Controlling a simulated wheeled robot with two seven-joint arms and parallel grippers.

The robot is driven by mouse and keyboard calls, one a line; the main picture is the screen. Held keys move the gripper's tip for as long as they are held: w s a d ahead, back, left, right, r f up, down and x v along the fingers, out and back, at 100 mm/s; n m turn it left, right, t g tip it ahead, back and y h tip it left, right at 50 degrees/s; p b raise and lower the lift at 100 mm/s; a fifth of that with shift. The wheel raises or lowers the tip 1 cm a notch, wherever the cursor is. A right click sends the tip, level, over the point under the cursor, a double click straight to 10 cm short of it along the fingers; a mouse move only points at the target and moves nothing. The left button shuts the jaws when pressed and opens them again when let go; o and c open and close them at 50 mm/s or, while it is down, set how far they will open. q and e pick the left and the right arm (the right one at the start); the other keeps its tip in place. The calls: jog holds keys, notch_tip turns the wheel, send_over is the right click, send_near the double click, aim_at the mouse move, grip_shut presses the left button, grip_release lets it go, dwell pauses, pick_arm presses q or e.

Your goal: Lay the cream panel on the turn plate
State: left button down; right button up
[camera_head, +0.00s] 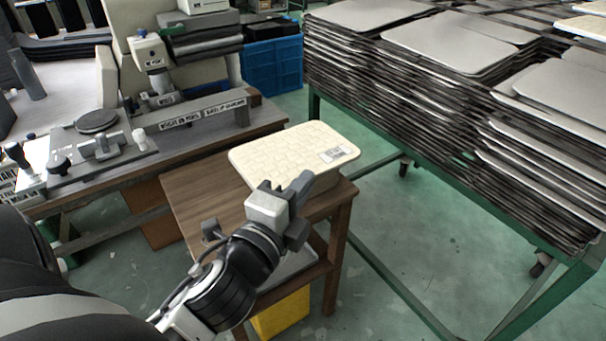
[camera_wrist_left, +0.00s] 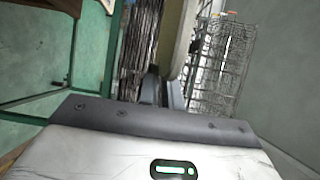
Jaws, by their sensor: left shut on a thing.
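The cream panel (camera_head: 285,151) has rounded corners, a tile-like pattern and a white label near its right end. It lies about flat over the small wooden table. My left gripper (camera_head: 291,190) is shut on its near edge. In the left wrist view the panel (camera_wrist_left: 178,38) shows edge-on between the fingers (camera_wrist_left: 163,88). My right gripper is not in view.
The wooden table (camera_head: 195,190) has a lower shelf and a yellow bin (camera_head: 281,314) below. Tall stacks of grey trays (camera_head: 455,45) fill a green rack at right. A labelled bar (camera_head: 190,117) and clamp fixture (camera_head: 100,148) stand on the bench. A blue crate (camera_head: 272,66) stands behind.

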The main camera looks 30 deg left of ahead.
pick_arm(q)
jog(key=w+a+f+b, duration=0.2)
jog(key=w+a+f, duration=0.5)
jog(key=w+f, duration=0.4)
jog(key=shift+f, duration=0.75)
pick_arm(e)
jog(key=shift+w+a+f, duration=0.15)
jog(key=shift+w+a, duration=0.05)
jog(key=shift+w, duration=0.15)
pick_arm(q)
jog(key=shift+f+b, duration=0.2)
jog(key=shift+b, duration=0.15)
jog(key=c, duration=1.6)
grip_release()
jog(key=shift+o, duration=0.2)
jog(key=shift+d, duration=0.1)
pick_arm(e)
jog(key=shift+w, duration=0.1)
pick_arm(q)
jog(key=shift+r, duration=0.15)
